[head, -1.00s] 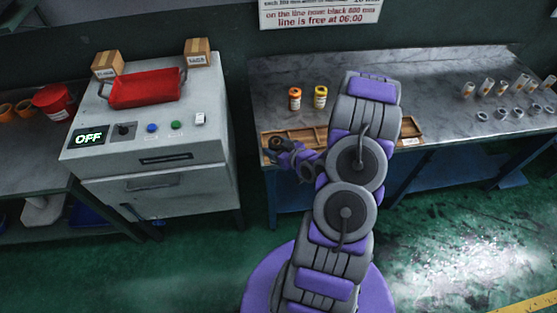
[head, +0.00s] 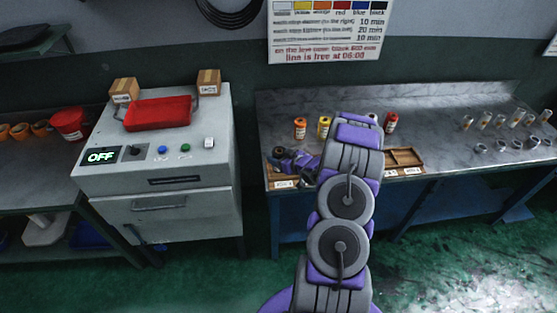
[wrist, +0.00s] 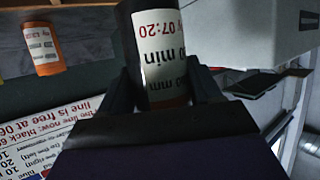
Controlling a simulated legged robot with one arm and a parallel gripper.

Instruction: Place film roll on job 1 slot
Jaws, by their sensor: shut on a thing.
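My gripper (head: 283,157) is at the left end of the wooden slot tray (head: 419,159) on the metal bench. In the wrist view my gripper (wrist: 166,90) is shut on a dark brownish film roll (wrist: 160,45) with a white label reading "07:20" and "min". In the head view the held roll is small and partly hidden by the gripper. The tray's left end bears a small white label (head: 284,184), too small to read. My arm hides the tray's middle. I cannot tell whether the roll touches the tray.
Orange (head: 300,129), yellow (head: 323,127) and red (head: 391,122) rolls stand behind the tray. Several small cups and rings sit at the bench's right (head: 500,130). A grey machine (head: 190,210) showing OFF, with a red tray (head: 158,113) on top, stands left.

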